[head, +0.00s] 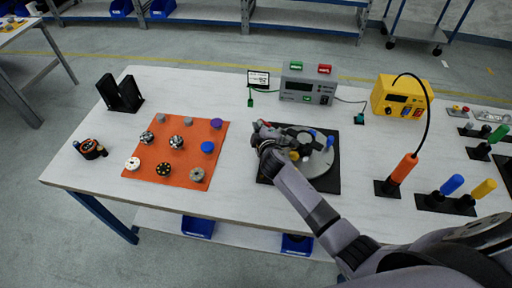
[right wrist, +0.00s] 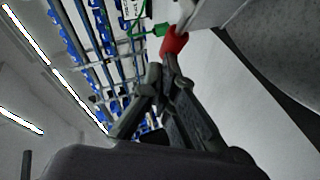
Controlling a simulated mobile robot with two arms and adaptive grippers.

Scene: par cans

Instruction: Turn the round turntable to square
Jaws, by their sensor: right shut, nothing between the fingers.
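The round grey turntable (head: 322,178) sits on a black square mat (head: 331,187) near the middle of the table, with blue and yellow pegs standing on it. My right gripper (head: 262,130) is at the left edge of the turntable, partly covering it and the mat. Its fingers (right wrist: 160,80) are shut with nothing between them. In the right wrist view a red piece (right wrist: 174,43) is close beside the fingertips; I cannot tell whether they touch. My left gripper is not in view.
An orange mat (head: 187,160) with several small round parts lies to the left. A grey meter (head: 306,88) and a yellow box (head: 402,98) stand behind. Upright coloured handles, including an orange one (head: 403,169), stand to the right. The table's front strip is clear.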

